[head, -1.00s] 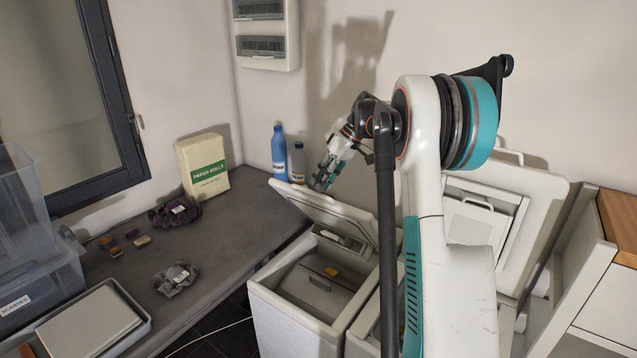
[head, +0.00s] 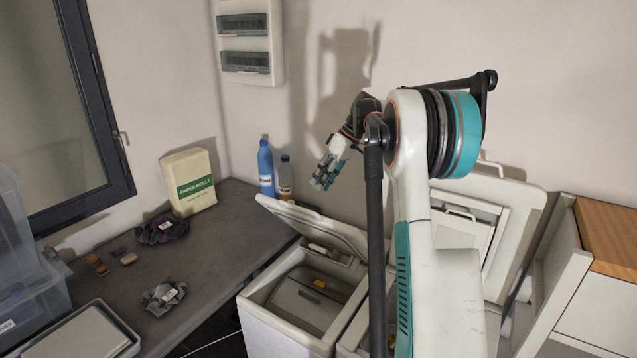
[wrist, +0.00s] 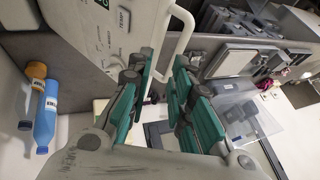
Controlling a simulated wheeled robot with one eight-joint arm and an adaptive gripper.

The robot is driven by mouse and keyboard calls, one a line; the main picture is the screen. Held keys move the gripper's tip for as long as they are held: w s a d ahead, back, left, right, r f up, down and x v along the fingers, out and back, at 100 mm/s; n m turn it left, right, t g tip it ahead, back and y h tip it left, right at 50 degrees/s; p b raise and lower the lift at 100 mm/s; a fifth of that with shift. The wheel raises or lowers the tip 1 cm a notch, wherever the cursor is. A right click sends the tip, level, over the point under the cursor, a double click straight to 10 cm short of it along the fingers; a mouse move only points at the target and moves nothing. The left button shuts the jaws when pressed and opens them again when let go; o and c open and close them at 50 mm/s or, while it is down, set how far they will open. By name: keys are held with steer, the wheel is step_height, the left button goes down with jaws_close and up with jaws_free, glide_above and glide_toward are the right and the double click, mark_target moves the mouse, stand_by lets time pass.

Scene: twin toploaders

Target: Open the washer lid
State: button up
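Two white top-loading machines stand side by side. The left machine (head: 262,312) has its lid (head: 310,222) raised at a slant, with its tub opening showing. The right machine's lid (head: 497,200) stands up near the wall, partly hidden by my arm. I cannot tell from markings which one is the washer. My gripper (head: 324,174) is above the left lid, apart from it in the head view. In the wrist view my gripper (wrist: 163,85) has its teal fingers apart with nothing between the pads. A white loop handle (wrist: 182,40) shows beyond the fingertips.
A blue bottle (head: 265,168) and a smaller dark bottle (head: 285,178) stand at the counter's back corner, close to the left lid. A wooden-topped cabinet (head: 605,240) stands at right.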

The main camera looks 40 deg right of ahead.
steer(key=shift+s+d+r+p, duration=0.15)
steer(key=shift+d+r+p, duration=0.3)
steer(key=shift+d+r, duration=0.25)
steer(key=shift+s+d+r+p, duration=0.15)
steer(key=shift+d+r+p, duration=0.3)
steer(key=shift+d+r, duration=0.2)
